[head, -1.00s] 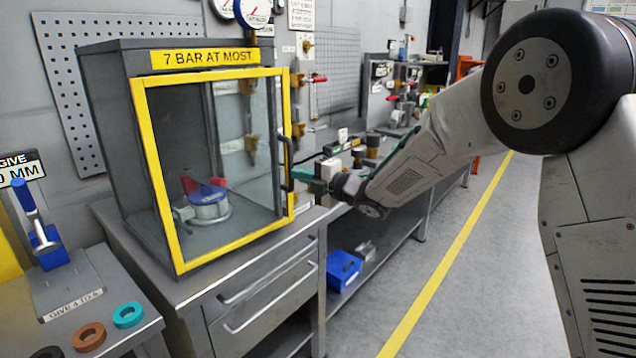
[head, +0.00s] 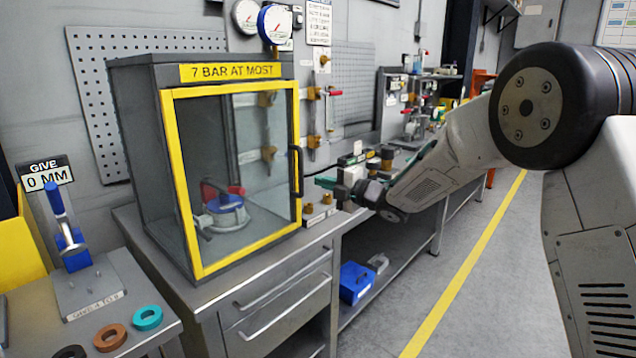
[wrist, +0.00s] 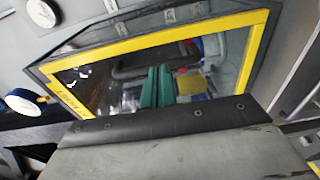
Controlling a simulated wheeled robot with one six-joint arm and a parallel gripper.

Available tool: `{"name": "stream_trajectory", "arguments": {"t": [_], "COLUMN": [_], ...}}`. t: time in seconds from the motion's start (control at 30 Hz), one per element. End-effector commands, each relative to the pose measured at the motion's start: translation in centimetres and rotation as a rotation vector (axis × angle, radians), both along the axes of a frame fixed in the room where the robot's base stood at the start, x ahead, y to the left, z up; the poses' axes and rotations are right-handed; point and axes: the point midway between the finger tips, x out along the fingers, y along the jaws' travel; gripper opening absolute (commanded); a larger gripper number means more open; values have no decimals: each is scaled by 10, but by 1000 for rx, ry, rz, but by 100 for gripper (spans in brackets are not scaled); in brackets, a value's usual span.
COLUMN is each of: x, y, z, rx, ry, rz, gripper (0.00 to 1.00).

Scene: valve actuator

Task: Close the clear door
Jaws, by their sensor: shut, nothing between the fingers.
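The clear door (head: 240,160) has a yellow frame and a dark handle (head: 296,172) on its right side. It lies against the front of the grey cabinet, and I see no clear gap along its frame. A blue and red valve (head: 226,205) shows through the pane. My gripper (head: 320,182) has green fingers, shut and empty, just right of the handle and apart from it. In the wrist view, the shut fingers (wrist: 157,85) point toward the door, whose yellow frame (wrist: 160,38) spans the picture.
The cabinet stands on a grey drawer bench (head: 280,290). At the left are a blue-handled press (head: 68,235) and several coloured rings (head: 147,317). A blue bin (head: 356,282) sits on the lower shelf at right. Gauges (head: 274,24) hang above. The floor at right is clear.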

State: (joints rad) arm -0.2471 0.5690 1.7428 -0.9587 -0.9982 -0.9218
Motion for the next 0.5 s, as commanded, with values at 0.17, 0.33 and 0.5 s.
{"name": "stream_trajectory", "arguments": {"t": [0.17,0.33,0.5], "x": [-22,-37,-47], "y": [-33,-71,-90], "z": [0,0,0], "rx": [-1,-1,-1], "ry": [2,2,2], "rz": [8,4,6], "gripper": [0,0,0]}}
